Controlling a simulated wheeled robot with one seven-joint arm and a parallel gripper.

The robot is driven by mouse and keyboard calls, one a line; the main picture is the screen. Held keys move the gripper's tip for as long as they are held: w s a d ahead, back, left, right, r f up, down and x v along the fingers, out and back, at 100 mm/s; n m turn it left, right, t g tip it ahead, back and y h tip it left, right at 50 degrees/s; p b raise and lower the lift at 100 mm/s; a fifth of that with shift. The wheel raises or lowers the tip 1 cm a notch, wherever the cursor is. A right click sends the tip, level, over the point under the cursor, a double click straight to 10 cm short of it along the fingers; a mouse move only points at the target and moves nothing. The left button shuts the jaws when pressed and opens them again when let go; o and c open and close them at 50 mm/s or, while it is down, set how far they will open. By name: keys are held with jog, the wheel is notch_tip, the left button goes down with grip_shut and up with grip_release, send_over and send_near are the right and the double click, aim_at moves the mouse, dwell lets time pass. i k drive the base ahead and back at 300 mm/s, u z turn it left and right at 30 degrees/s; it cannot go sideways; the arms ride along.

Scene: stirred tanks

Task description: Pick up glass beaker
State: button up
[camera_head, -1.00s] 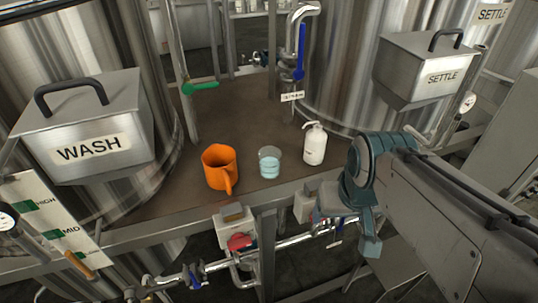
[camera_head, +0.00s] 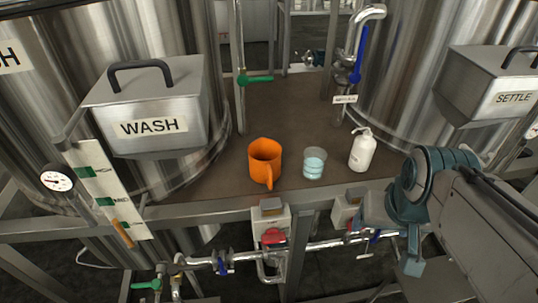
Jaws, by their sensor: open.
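The glass beaker (camera_head: 314,164) is clear with pale blue liquid inside. It stands upright on the brown platform (camera_head: 220,188) near its front edge, between an orange jug and a white pump bottle. My gripper (camera_head: 412,266) hangs at the end of my arm at the lower right, in front of the platform edge and apart from the beaker. It looks empty and open, though its fingers are small in the view.
The orange jug (camera_head: 265,161) stands close left of the beaker, the white pump bottle (camera_head: 362,150) close right. Steel tanks marked WASH (camera_head: 155,127) and SETTLE (camera_head: 514,97) flank the platform. Pipes and a red button box (camera_head: 273,236) sit below the front edge. The platform behind the beaker is clear.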

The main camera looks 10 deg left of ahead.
aim_at(314, 164)
jog(key=u, duration=3.45)
jog(key=k, duration=0.7)
jog(key=z, duration=1.7)
